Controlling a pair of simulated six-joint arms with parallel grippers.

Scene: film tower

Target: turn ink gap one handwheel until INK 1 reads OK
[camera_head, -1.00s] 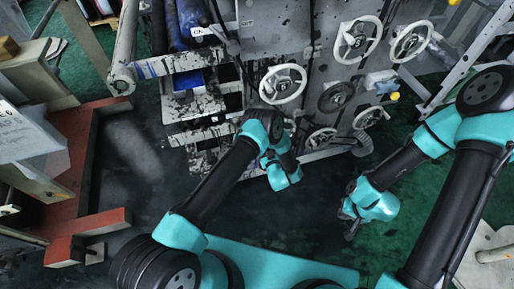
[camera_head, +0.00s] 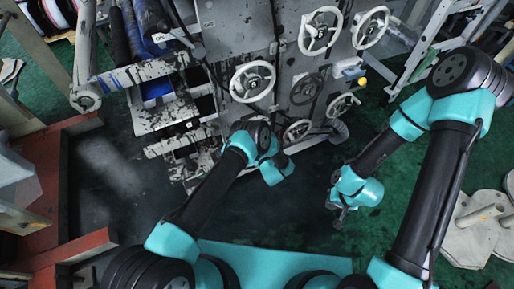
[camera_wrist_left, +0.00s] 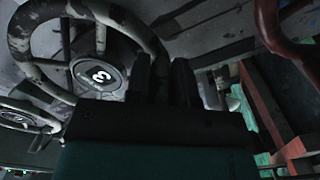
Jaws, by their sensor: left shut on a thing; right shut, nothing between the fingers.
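White handwheels stand on the grey machine panel, one at the left (camera_head: 252,98) and two at the upper right (camera_head: 320,50) (camera_head: 371,42). Smaller wheels sit below them, one dark (camera_head: 306,74). I cannot tell which is ink gap one, and no INK 1 readout is legible. In the left wrist view my left gripper (camera_wrist_left: 162,68) is shut on the worn rim of a handwheel (camera_wrist_left: 28,45) whose hub reads 3. In the head view my left gripper is hidden behind its arm. My right gripper (camera_head: 341,214) is shut and empty, low over the floor, apart from the wheels.
Ink-stained ledges (camera_head: 165,118) and rollers jut out at the machine's left. A red frame (camera_head: 88,247) stands at the far left. A grey ladder-like frame (camera_head: 425,50) is at the upper right. Dark and green floor lies open between the machine and me.

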